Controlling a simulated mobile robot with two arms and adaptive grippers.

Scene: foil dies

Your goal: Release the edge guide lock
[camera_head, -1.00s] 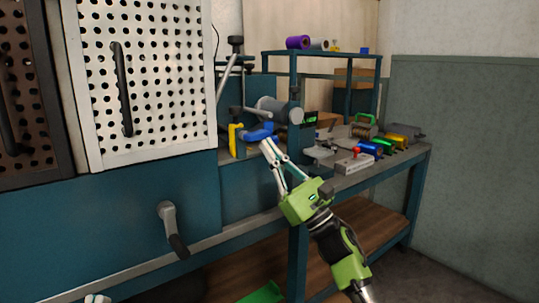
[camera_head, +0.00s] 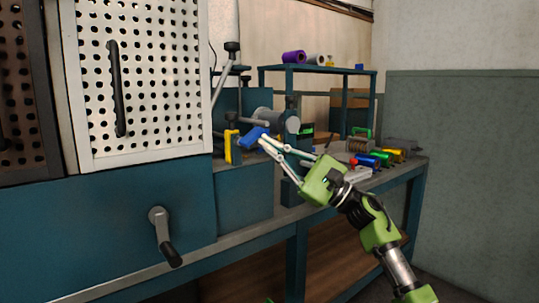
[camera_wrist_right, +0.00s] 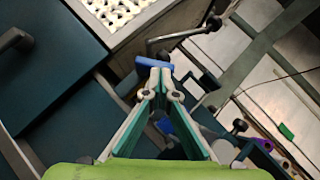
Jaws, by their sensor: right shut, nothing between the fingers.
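A blue handle (camera_head: 250,137) sits beside an upright yellow piece (camera_head: 231,148) on the teal machine. It is probably the edge guide lock, though I cannot be sure. My right gripper (camera_head: 263,141) is shut and empty, with its fingertips at the right end of the blue handle. In the right wrist view the blue handle (camera_wrist_right: 151,63) lies across, just beyond the tips of my right gripper (camera_wrist_right: 161,77). I cannot tell whether they touch. My left gripper is out of view.
A white perforated guard (camera_head: 140,85) with a black handle stands left. A crank (camera_head: 163,235) sticks out below it. A grey cylinder (camera_head: 272,122) is behind the blue handle. Coloured foil rolls (camera_head: 375,157) lie on the bench at right, and a shelf (camera_head: 320,69) rises behind.

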